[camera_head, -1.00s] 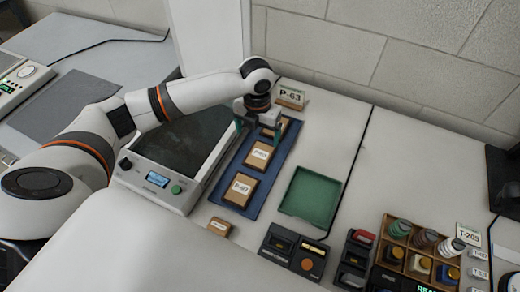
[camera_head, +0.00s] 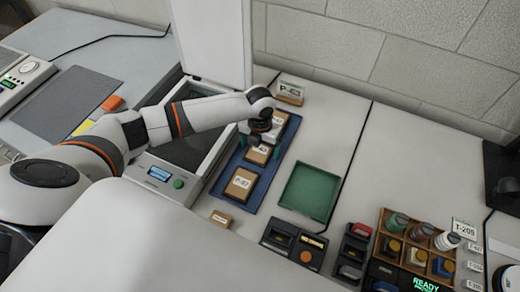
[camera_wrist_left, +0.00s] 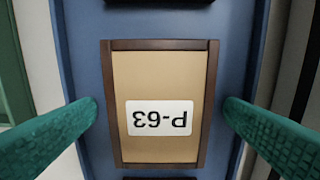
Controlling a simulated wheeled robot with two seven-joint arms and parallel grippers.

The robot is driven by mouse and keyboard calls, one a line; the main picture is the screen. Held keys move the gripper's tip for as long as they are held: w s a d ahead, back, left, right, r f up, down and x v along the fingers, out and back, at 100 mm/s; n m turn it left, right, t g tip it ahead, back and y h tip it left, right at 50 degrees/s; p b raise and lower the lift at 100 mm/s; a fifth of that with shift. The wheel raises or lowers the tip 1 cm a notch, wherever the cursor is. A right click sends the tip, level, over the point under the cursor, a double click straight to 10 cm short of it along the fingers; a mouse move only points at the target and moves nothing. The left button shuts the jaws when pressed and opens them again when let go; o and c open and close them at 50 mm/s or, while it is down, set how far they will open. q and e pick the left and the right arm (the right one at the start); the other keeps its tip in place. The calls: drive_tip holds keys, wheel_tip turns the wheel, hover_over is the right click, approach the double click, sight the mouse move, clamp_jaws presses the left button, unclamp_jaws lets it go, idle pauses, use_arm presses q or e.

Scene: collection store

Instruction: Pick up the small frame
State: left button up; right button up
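Three small brown-rimmed frames lie in a row on a blue tray (camera_head: 220,188): a near one (camera_head: 241,184), a middle one (camera_head: 258,155) and a far one, partly hidden by my left gripper (camera_head: 259,146). That gripper points down above the middle frame. The fingers (camera_wrist_left: 160,118) are open, one on each side, with gaps to the rim. My right gripper is not in view.
A green tray (camera_head: 309,191) lies empty to the right. A scanner-like device (camera_head: 160,174) with a raised lid stands left of the blue tray. A P-63 card (camera_head: 290,93) stands behind. A wooden compartment box (camera_head: 416,245) is at right.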

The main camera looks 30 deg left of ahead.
use_arm(q)
drive_tip(key=c, duration=1)
drive_tip(key=shift+r, duration=0.1)
